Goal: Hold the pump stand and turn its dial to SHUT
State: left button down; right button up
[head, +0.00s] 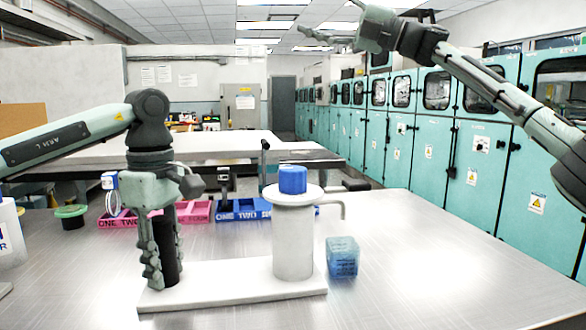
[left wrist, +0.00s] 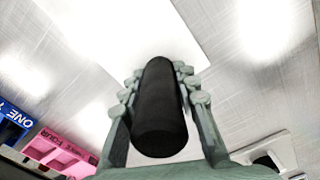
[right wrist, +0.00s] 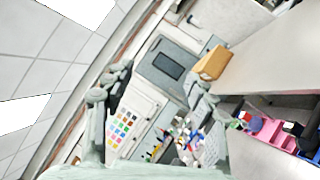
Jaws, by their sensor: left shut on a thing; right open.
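The pump stand has a flat white base (head: 235,283), a white column (head: 293,243) with a round flange, and a bent grey spout to the right. Its blue dial (head: 293,179) sits on top; I cannot read any mark on it. A black upright grip (head: 173,262) rises from the left end of the base. My left gripper (head: 161,268) points down and is shut around this grip; the left wrist view shows the black grip (left wrist: 160,105) between both fingers. My right gripper (head: 335,20) is open and empty, raised high above and right of the dial.
A clear blue cube (head: 342,257) stands just right of the base. Pink bins (head: 118,220) and blue bins (head: 232,212) stand behind. A black cup with a green rim (head: 71,216) is at the left. The table's right side is clear.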

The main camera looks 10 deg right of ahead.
jog(key=s+a+f+n+g+h, duration=0.2)
jog(key=s+a+f+g, duration=0.15)
jog(key=a, duration=0.35)
jog(key=s+a+f+n+g+h, duration=0.1)
jog(key=s+a+f+n+g, duration=0.1)
jog(key=s+a+f+g, duration=0.3)
jog(key=m+g+h, duration=0.3)
jog(key=m+h, duration=0.1)
jog(key=h, duration=1.2)
send_over(293, 168)
notch_tip(293, 168, down, 8)
jog(key=shift+t, duration=0.25)
notch_tip(293, 168, down, 11)
jog(key=shift+f, duration=0.2)
jog(key=c, duration=1.2)
